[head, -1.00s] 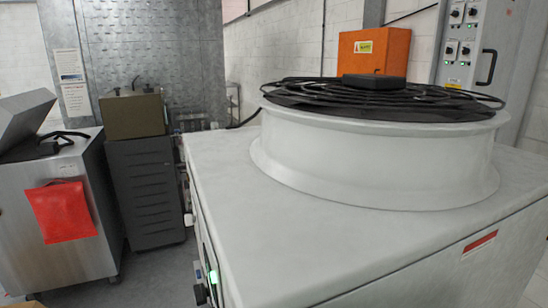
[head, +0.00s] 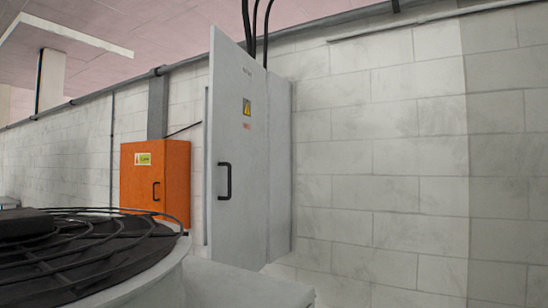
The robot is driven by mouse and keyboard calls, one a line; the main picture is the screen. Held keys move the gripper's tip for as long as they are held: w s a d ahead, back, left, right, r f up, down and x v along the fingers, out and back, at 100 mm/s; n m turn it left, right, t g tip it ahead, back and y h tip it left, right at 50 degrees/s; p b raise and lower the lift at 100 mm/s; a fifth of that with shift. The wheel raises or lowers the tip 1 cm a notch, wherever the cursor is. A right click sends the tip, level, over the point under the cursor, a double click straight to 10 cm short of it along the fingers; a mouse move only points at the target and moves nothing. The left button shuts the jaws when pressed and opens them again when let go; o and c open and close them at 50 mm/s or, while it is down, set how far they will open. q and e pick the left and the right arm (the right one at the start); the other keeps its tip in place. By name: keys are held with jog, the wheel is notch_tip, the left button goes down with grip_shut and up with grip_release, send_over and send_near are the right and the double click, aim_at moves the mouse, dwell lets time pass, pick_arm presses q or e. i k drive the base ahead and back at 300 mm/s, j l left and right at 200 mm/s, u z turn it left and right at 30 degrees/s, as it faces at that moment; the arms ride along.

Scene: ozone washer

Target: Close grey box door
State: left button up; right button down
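The grey box (head: 280,165) is mounted on the white block wall, right of centre in the head view. Its grey door (head: 237,120) stands out from the box at an angle, seemingly open, with its free edge at the left and nearer to me. The door bears a black handle (head: 224,181) and a yellow warning label (head: 246,107). The inside of the box is hidden behind the door. Neither of my grippers is in view.
A round black fan grille (head: 75,250) on a white machine (head: 235,285) fills the lower left, in front of the wall. An orange box (head: 155,178) hangs left of the grey box. Black cables (head: 255,30) rise from the grey box. The wall (head: 400,160) to the right is bare.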

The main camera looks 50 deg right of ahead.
aim_at(236, 149)
jog(key=l+z, duration=0.25)
jog(key=z, duration=0.15)
jog(key=l+z, duration=0.35)
jog(key=i+l+z, duration=0.15)
jog(key=z, duration=0.25)
jog(key=i+l, duration=0.15)
jog(key=i+l+u, duration=0.45)
jog(key=l, duration=0.2)
jog(key=l+u, duration=0.2)
jog(key=l, duration=0.15)
jog(key=i+l+u, duration=0.2)
jog(key=l, duration=0.2)
jog(key=i+l+u, duration=0.1)
jog(key=l+u, duration=0.15)
jog(key=l, duration=0.15)
jog(key=l+u, duration=0.2)
jog(key=l, duration=0.25)
